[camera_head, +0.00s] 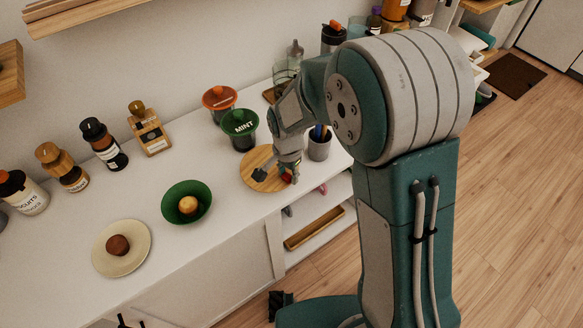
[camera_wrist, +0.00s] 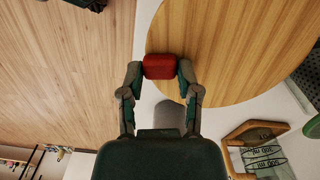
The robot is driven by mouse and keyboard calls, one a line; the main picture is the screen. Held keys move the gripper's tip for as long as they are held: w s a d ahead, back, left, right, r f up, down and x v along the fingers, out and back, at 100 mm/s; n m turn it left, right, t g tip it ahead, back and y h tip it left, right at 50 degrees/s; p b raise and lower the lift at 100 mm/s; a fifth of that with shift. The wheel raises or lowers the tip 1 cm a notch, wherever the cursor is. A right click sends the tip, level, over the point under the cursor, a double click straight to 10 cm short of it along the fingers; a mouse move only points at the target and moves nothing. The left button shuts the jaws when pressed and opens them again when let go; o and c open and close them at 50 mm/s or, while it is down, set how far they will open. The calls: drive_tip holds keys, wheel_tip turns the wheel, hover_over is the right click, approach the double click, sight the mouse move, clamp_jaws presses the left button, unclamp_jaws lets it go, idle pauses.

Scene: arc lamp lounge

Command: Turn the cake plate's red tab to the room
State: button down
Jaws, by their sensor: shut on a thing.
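The cake plate (camera_head: 250,160) is a round wooden board lying flat on the white counter near its front edge. In the wrist view the plate (camera_wrist: 235,45) fills the upper right. Its red tab (camera_wrist: 160,66) sits at the plate's rim, on the side toward the counter edge and the floor. My gripper (camera_wrist: 163,68) is shut on the red tab, one finger at each side. In the head view my gripper (camera_head: 288,174) is at the plate's right front rim and hides part of it; only a little of the red tab shows.
A green MINT pot (camera_head: 240,125) and an orange pot (camera_head: 219,100) stand behind the plate. A dark cup (camera_head: 319,145) with pens stands close to its right. A green bowl (camera_head: 186,203) and a cream plate (camera_head: 121,248) lie left, with clear counter between.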

drive_tip(key=shift+s+a+f+m, duration=0.1)
drive_tip(key=shift+s+a+m, duration=0.25)
drive_tip(key=shift+m, duration=0.35)
drive_tip(key=shift+s+a+f+m, duration=0.1)
drive_tip(key=shift+s+a+m, duration=0.2)
drive_tip(key=shift+m, duration=0.4)
drive_tip(key=shift+c, duration=2.1)
unclamp_jaws()
drive_tip(key=shift+o, duration=0.5)
drive_tip(key=shift+a+r, duration=0.1)
drive_tip(key=shift+a, duration=0.05)
drive_tip(key=shift+w+r, duration=0.1)
wheel_tip(320, 180, up, 12)
